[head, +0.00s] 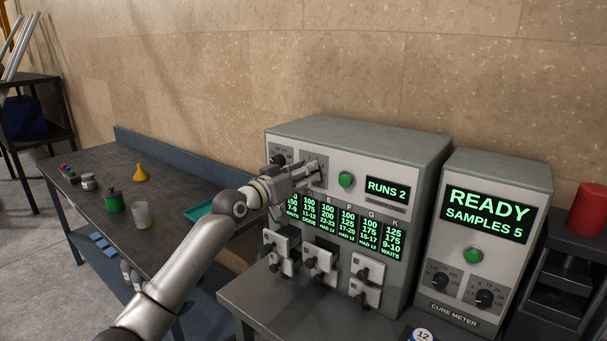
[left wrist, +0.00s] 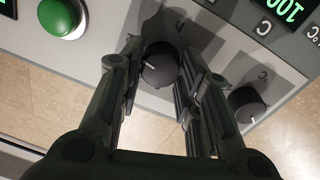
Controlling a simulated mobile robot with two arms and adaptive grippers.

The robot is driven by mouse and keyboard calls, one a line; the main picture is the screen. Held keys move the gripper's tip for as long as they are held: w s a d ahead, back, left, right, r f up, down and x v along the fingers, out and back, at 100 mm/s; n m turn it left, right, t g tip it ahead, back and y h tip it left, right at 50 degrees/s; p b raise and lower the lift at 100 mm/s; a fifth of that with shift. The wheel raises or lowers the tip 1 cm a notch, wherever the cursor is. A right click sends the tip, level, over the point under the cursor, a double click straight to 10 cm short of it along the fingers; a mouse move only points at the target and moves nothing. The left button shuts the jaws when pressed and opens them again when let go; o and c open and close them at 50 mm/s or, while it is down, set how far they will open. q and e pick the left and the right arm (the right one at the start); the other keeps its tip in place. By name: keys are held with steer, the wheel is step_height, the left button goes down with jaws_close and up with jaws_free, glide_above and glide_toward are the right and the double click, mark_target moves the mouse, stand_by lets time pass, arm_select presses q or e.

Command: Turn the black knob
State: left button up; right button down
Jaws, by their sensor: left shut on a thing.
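A green button (left wrist: 62,17) is close to the fingers. Below are lit displays and several small clamps (head: 319,258). A cure meter (head: 490,240) stands at right, with its own button and knobs. A workbench (head: 75,165) with small containers is at left.

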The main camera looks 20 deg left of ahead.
arm_select(q)
steer(key=shift+s+d+f+n+t+y+p, duration=0.2)
steer(key=shift+n+p, duration=2.15)
steer(key=shift+n, duration=3.1)
steer(key=shift+w+a+f+n+t+y+p, duration=0.25)
steer(key=shift+n+p, duration=2.1)
steer(key=shift+n, duration=3.15)
steer(key=shift+s+d+r+n+g+y+p, duration=0.1)
steer(key=shift+s+d+n+y+p, duration=0.2)
steer(key=shift+n+p, duration=3.6)
steer(key=n+b, duration=0.3)
steer(key=shift+w+n, duration=0.15)
steer(key=shift+n, duration=0.1)
steer(key=o, duration=1)
steer(key=shift+a, duration=0.1)
